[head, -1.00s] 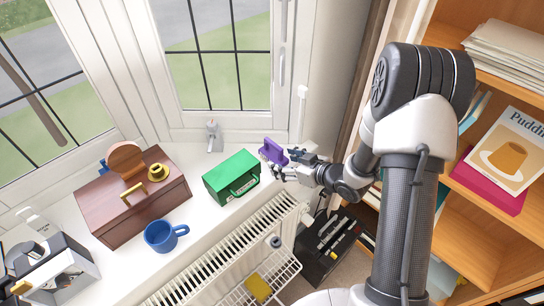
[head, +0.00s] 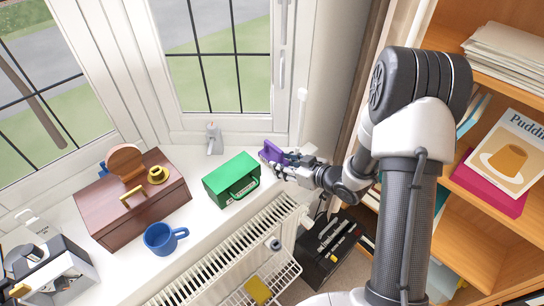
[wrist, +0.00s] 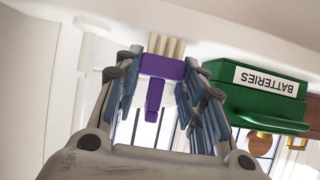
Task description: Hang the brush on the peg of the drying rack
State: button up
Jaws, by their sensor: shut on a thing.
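The brush is purple with pale cream bristles. It shows in the head view (head: 272,152) at the right end of the white sill, beside the green box. In the wrist view the brush (wrist: 162,68) is between my fingers, bristles pointing up in the picture. My gripper (head: 279,163) is shut on it; the wrist view shows both fingers (wrist: 155,95) flanking the purple body. A white wire drying rack (head: 287,277) hangs low on the radiator front. A grey round knob (head: 274,244) shows above it; I cannot tell whether this is the peg.
The green batteries box (head: 231,180) stands close to the left of my gripper. A blue mug (head: 160,238) and a brown chest (head: 133,207) are farther left. A yellow sponge (head: 258,289) lies in the rack. A bookcase (head: 500,235) bounds the right side.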

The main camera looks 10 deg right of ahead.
aim_at(279, 150)
jog(key=c, duration=0.3)
jog(key=shift+r+p, duration=2.4)
jog(key=shift+r, duration=0.6)
jog(key=shift+c, duration=0.3)
